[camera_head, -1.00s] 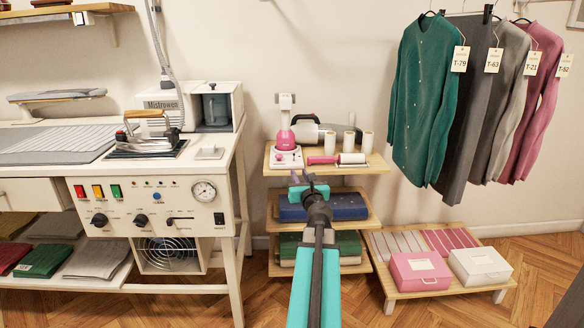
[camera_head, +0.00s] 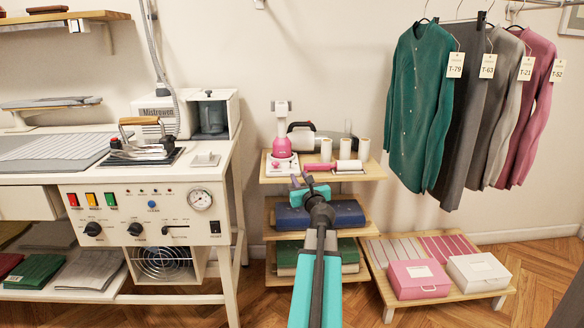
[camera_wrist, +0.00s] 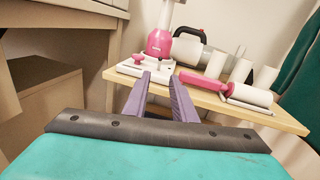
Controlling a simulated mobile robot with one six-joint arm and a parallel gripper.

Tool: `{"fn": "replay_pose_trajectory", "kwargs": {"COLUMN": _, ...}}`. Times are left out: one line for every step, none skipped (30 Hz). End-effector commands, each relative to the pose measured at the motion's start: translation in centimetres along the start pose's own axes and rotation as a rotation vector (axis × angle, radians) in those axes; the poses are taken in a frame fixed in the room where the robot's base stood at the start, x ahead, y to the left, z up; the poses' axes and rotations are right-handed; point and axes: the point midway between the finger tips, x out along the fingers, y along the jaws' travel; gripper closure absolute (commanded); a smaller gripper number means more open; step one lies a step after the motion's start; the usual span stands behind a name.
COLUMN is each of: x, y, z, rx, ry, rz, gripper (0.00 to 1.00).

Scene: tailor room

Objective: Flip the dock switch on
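A white dock (camera_head: 284,168) stands at the left of the top shelf, with a pink and white handheld steamer (camera_head: 281,146) upright on it. The dock (camera_wrist: 128,70) and the steamer (camera_wrist: 160,42) also show in the wrist view. A small pink-red part (camera_wrist: 138,58) shows on the dock; I cannot tell whether it is the switch, or its position. My gripper (camera_wrist: 161,77) is open and empty, its two purple fingers apart and pointing toward the dock. The fingertips overlap the dock's front edge in the picture; contact cannot be told. My gripper is small in the head view (camera_head: 301,182).
A pink-handled lint roller (camera_wrist: 240,94), white rolls (camera_wrist: 217,64) and a black-handled device (camera_wrist: 188,46) are right of the dock. The ironing table (camera_head: 229,165) stands to the left. Hanging garments (camera_head: 425,110) and a low platform with boxes (camera_head: 420,279) are to the right.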

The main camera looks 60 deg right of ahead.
Motion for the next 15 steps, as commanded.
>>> {"fn": "replay_pose_trajectory", "kwargs": {"x": 0.6, "y": 0.0, "z": 0.0, "rx": 0.0, "ry": 0.0, "rz": 0.0, "gripper": 0.76}}
{"fn": "replay_pose_trajectory", "kwargs": {"x": 0.9, "y": 0.0, "z": 0.0, "rx": 0.0, "ry": 0.0, "rz": 0.0, "gripper": 0.76}}
{"fn": "replay_pose_trajectory", "kwargs": {"x": 1.2, "y": 0.0, "z": 0.0, "rx": 0.0, "ry": 0.0, "rz": 0.001, "gripper": 0.76}}
{"fn": "replay_pose_trajectory", "kwargs": {"x": 1.5, "y": 0.0, "z": 0.0, "rx": 0.0, "ry": 0.0, "rz": 0.001, "gripper": 0.76}}
{"fn": "replay_pose_trajectory", "kwargs": {"x": 1.8, "y": 0.0, "z": 0.0, "rx": 0.0, "ry": 0.0, "rz": 0.001, "gripper": 0.76}}
{"fn": "replay_pose_trajectory", "kwargs": {"x": 2.1, "y": 0.0, "z": 0.0, "rx": -0.001, "ry": 0.0, "rz": 0.001, "gripper": 0.76}}
{"fn": "replay_pose_trajectory", "kwargs": {"x": 2.4, "y": 0.0, "z": 0.0, "rx": -0.001, "ry": 0.0, "rz": 0.001, "gripper": 0.76}}
{"fn": "replay_pose_trajectory", "kwargs": {"x": 2.6, "y": 0.0, "z": 0.0, "rx": -0.001, "ry": 0.0, "rz": 0.001, "gripper": 0.76}}
{"fn": "replay_pose_trajectory", "kwargs": {"x": 3.0, "y": 0.0, "z": -0.1, "rx": -0.002, "ry": 0.0, "rz": 0.001, "gripper": 0.76}}
{"fn": "replay_pose_trajectory", "kwargs": {"x": 3.2, "y": 0.0, "z": 0.0, "rx": -0.002, "ry": 0.0, "rz": 0.001, "gripper": 0.76}}
{"fn": "replay_pose_trajectory", "kwargs": {"x": 3.5, "y": 0.0, "z": 0.0, "rx": -0.002, "ry": 0.0, "rz": 0.001, "gripper": 0.76}}
{"fn": "replay_pose_trajectory", "kwargs": {"x": 3.8, "y": 0.0, "z": 0.0, "rx": -0.001, "ry": 0.0, "rz": 0.001, "gripper": 0.76}}
{"fn": "replay_pose_trajectory", "kwargs": {"x": 4.1, "y": 0.0, "z": 0.0, "rx": -0.001, "ry": 0.0, "rz": 0.001, "gripper": 0.76}}
{"fn": "replay_pose_trajectory", "kwargs": {"x": 4.3, "y": -0.1, "z": 0.0, "rx": -0.001, "ry": 0.0, "rz": 0.0, "gripper": 0.76}}
{"fn": "replay_pose_trajectory", "kwargs": {"x": 4.6, "y": -0.1, "z": 0.0, "rx": -0.001, "ry": 0.0, "rz": 0.0, "gripper": 0.76}}
